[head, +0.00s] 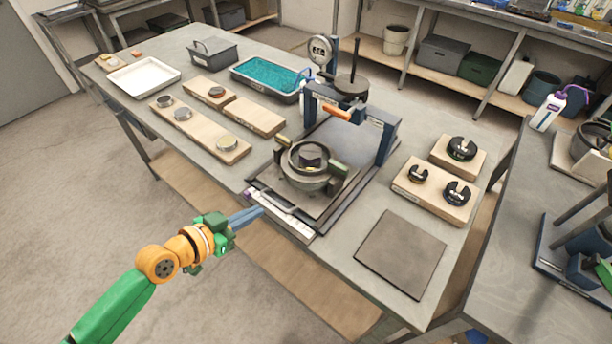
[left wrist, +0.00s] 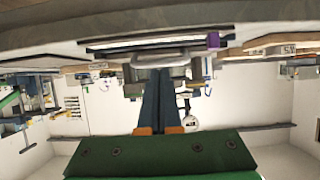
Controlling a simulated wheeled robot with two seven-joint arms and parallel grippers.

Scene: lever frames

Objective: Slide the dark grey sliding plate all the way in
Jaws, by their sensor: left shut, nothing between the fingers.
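The dark grey sliding plate (head: 320,207) lies low at the front of the blue-posted lever frame (head: 384,143), sticking out toward the table's near edge. A round grey metal vessel with olive-green side blocks (head: 306,165) stands on it. A pale handle bar (head: 280,212) runs along the plate's front; it also shows in the left wrist view (left wrist: 168,58). My left gripper (head: 260,211) is shut and empty, its blue fingertips at the front edge close to the handle. I cannot tell whether they touch it. My right gripper is not in view.
Wooden boards with metal discs (head: 205,130), a white tray (head: 143,76) and a teal-filled tub (head: 268,76) are to the left and back. Black slotted weights sit on a wooden block (head: 436,190) at right. A flat grey square (head: 401,252) lies at front right.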

